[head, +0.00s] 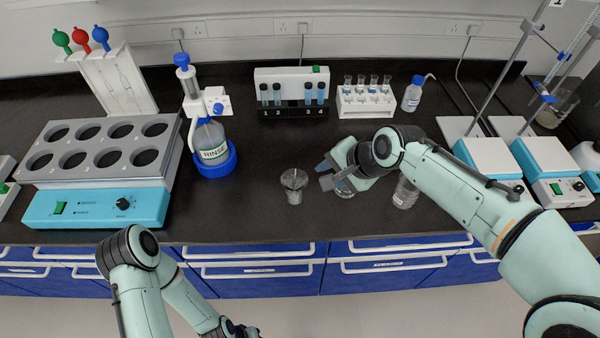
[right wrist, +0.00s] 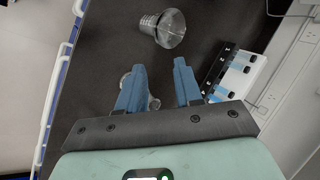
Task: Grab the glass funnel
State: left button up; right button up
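A clear, funnel-shaped glass piece (head: 294,184) stands on the black bench, left of my right gripper (head: 324,174). In the right wrist view this glass piece (right wrist: 166,27) shows a wide round end and a narrower ribbed end, beyond the fingertips. My right gripper (right wrist: 159,66) is open, its two blue fingers apart with nothing held between them. A second clear glass piece (head: 345,190) is partly hidden under the right gripper; it also shows beside the left finger in the wrist view (right wrist: 154,103). My left gripper (head: 238,329) is low at the bottom edge, mostly cut off.
A glass vessel (head: 405,193) stands right of the right gripper. The front middle-left bench is clear.

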send_near(298, 187)
jog(key=shift+b+x, duration=0.55)
jog(key=shift+x, duration=2.3)
grip_shut()
